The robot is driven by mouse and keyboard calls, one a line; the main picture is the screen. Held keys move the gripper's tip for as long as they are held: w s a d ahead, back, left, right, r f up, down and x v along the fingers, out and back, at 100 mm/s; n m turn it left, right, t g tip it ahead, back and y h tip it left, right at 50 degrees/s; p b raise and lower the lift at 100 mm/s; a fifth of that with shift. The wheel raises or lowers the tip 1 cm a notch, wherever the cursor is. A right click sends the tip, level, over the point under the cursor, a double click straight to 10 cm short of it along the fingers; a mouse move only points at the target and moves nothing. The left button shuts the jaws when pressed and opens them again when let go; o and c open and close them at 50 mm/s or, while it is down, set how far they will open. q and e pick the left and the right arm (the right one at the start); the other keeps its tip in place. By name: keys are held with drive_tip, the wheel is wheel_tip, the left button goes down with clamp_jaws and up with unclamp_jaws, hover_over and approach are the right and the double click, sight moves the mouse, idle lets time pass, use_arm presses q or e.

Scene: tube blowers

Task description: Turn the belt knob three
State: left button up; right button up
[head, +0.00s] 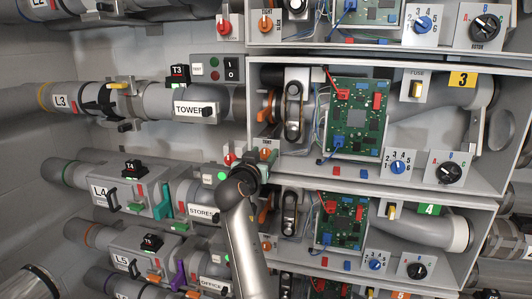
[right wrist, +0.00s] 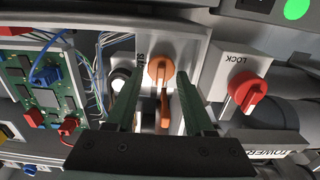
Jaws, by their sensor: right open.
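The belt knob of bay three (head: 265,153) is a small orange knob on a white plate marked TIGHT, at the lower left corner of the bay with the yellow 3 sign (head: 462,79). In the right wrist view, which is upside down, the orange knob (right wrist: 159,68) shows between the finger ends, with a narrow orange part below it. My right gripper (right wrist: 158,78) is open, one finger on each side of the knob; I cannot tell whether they touch it. In the head view my dark right wrist hides the fingers. My left gripper is out of view.
A red LOCK knob (right wrist: 248,92) sits close beside the right-hand finger in the wrist view. Bay three also holds a green circuit board (head: 355,118), a blue knob (head: 398,167) and a black knob (head: 449,173). A similar bay with a green 4 sign (head: 429,210) lies below.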

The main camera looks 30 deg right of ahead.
idle(0.3)
clamp_jaws()
idle(0.3)
